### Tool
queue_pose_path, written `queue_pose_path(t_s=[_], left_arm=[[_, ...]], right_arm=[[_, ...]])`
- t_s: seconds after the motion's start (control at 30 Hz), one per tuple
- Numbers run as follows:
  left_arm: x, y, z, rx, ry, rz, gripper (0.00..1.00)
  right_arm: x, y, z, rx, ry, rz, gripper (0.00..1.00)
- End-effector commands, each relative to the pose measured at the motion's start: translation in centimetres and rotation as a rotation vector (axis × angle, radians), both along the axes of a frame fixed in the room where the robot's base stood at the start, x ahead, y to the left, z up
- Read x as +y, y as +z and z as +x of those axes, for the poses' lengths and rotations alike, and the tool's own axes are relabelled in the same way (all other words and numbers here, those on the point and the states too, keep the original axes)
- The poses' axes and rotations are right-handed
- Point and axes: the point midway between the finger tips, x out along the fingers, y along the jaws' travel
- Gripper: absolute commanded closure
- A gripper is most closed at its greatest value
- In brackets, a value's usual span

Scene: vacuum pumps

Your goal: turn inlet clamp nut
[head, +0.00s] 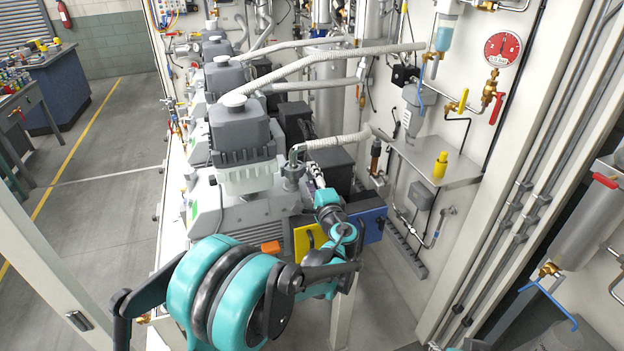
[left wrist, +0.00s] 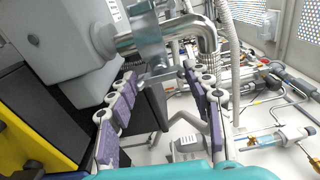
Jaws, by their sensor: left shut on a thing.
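The inlet clamp (head: 293,172) is a grey metal band around the pipe joint on the nearest pump (head: 245,205), where a ribbed hose elbow meets the inlet. In the left wrist view the clamp (left wrist: 148,42) is close up, with its clamp nut (left wrist: 165,75) on a short metal piece at its lower side. My left gripper (head: 313,168) reaches the clamp's right side. The nut is too small to make out in the head view. My right gripper is not in view.
A ribbed hose (head: 335,140) runs right from the inlet to the wall piping. More pumps stand behind. Yellow and blue boxes (head: 372,226) sit beside my arm.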

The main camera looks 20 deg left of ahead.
Motion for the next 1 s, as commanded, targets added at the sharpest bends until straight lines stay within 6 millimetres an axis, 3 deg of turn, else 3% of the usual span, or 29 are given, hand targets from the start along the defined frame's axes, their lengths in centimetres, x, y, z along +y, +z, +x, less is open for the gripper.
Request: queue_pose_path(t_s=[0.2, 0.23, 0.3, 0.67, 0.77, 1.0], left_arm=[[-0.1, -0.2, -0.1, 0.001, -0.003, -0.003, 0.79], [-0.1, -0.2, -0.1, 0.001, -0.003, -0.003, 0.45], [-0.1, -0.2, -0.1, 0.001, -0.003, -0.003, 0.29], [-0.3, -0.1, -0.3, 0.0, -0.002, -0.002, 0.29], [-0.9, -0.1, -1.2, 0.0, -0.005, -0.002, 0.29], [-3.6, -0.1, -5.5, 0.0, -0.006, -0.002, 0.29]], right_arm=[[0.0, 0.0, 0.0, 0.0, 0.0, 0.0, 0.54], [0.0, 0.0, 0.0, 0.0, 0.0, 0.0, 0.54], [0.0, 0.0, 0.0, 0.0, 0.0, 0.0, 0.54], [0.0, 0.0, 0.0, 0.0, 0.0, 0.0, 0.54], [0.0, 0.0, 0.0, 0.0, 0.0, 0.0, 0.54], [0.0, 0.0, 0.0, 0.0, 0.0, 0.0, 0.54]])
